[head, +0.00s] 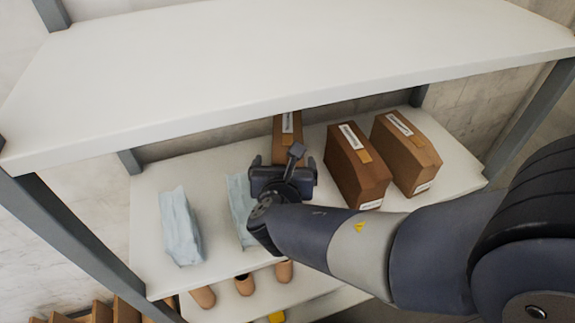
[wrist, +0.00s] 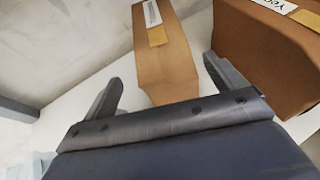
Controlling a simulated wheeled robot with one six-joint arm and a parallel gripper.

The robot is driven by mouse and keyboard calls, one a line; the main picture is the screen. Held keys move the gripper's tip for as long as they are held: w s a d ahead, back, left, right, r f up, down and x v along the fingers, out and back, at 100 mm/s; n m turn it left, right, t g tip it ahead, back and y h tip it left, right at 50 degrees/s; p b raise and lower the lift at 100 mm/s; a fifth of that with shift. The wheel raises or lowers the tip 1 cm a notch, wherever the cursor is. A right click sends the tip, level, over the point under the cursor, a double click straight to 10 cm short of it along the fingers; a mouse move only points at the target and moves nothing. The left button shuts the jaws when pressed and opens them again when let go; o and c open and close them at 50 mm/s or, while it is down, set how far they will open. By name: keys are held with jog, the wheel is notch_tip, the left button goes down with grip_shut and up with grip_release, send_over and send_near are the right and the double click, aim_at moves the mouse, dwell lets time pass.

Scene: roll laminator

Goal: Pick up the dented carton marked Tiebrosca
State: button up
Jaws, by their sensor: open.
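Three brown cartons with white labels and tan tape stand on the middle shelf. The left carton (head: 287,125) is partly hidden behind my gripper (head: 283,170). In the wrist view this carton (wrist: 166,68) stands ahead of my open, empty gripper (wrist: 163,78), its near end roughly between the two fingers. I cannot tell whether they touch it. The middle carton (head: 358,172) and the right carton (head: 406,158) stand to the right. The name Tiebrosca is not readable on any label, and no dent is clear.
Two pale blue packages, one at the left (head: 181,228) and one partly behind my gripper (head: 240,208), stand on the middle shelf (head: 225,270). An upper shelf (head: 290,60) overhangs the cartons. Brown-topped items (head: 244,285) sit below. The middle carton stands close to my right finger.

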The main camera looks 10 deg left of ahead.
jog(key=x, duration=0.4)
jog(key=shift+w+d+f, duration=0.1)
jog(key=shift+w+d, duration=0.05)
jog(key=shift+w, duration=0.05)
jog(key=c, duration=1.3)
